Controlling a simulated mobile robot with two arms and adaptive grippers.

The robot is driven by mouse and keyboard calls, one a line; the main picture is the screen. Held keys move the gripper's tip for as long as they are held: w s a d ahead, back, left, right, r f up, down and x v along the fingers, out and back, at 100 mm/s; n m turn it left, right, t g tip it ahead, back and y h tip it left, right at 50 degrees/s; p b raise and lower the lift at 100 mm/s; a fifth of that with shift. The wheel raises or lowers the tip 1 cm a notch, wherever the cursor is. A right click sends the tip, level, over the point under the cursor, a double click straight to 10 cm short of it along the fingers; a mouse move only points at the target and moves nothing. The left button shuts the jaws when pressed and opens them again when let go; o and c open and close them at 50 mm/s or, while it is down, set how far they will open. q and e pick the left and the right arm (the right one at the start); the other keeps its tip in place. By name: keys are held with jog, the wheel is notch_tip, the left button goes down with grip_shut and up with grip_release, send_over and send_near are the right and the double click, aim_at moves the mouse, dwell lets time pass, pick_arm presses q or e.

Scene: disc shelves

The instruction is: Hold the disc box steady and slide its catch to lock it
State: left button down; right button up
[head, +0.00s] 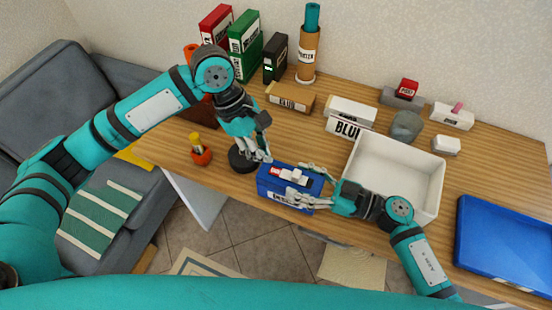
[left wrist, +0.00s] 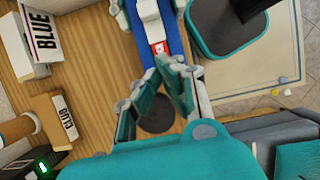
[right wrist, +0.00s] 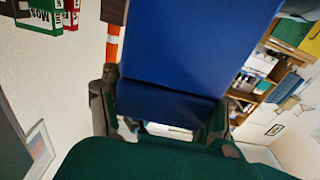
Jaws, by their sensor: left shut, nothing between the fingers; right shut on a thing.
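The disc box (head: 265,189) is blue, with a white catch (head: 292,178) and a red patch on its top. It sits near the table's front edge. My right gripper (head: 304,184) is shut on the box from the right; in the right wrist view the blue box (right wrist: 190,50) fills the space between its fingers. My left gripper (head: 266,158) is shut and empty, its fingertips close to the left end of the box. In the left wrist view, the fingertips (left wrist: 173,63) are just short of the red patch (left wrist: 159,47) and the white catch (left wrist: 149,20); I cannot tell if they touch.
A dark round base (head: 240,158) lies left of the box, and an orange object (head: 201,155) stands farther left. A white bin (head: 430,195) is to the right, beyond it a blue tray (head: 500,240). Labelled boxes such as the CLUB box (head: 290,97) stand behind.

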pick_arm(q)
jog(key=v, duration=0.7)
jog(key=shift+r, duration=0.35)
jog(key=shift+w+a, duration=0.1)
pick_arm(e)
jog(key=o, duration=1.5)
jog(key=shift+c, duration=0.2)
